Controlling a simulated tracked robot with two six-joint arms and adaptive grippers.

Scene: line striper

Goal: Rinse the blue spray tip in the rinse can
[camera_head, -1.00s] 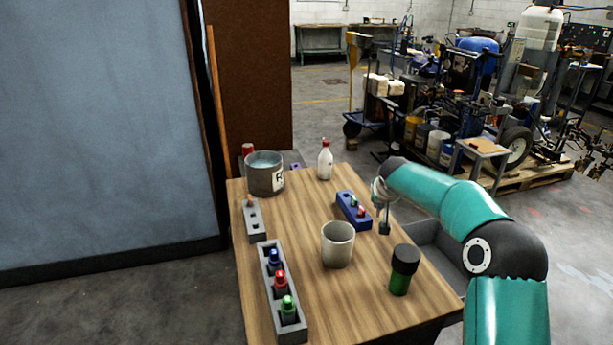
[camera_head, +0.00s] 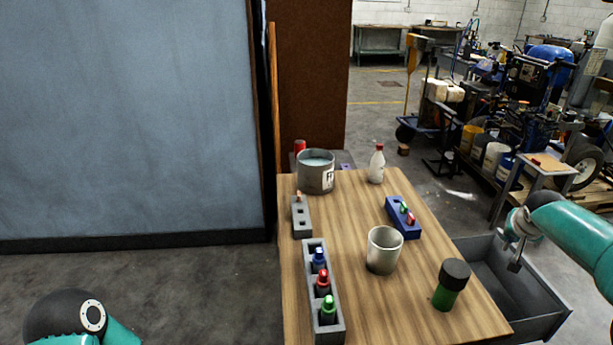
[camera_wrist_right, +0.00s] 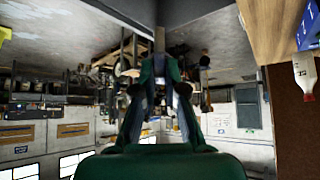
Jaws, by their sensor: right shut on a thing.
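The grey rinse can (camera_head: 317,180), marked with an R, stands at the table's far left with liquid in it. A blue block (camera_head: 403,231) holds a green tip (camera_head: 404,206) and a red tip (camera_head: 411,218). I make out no loose blue spray tip. My left gripper is out of view.
The drawer juts out on the right.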

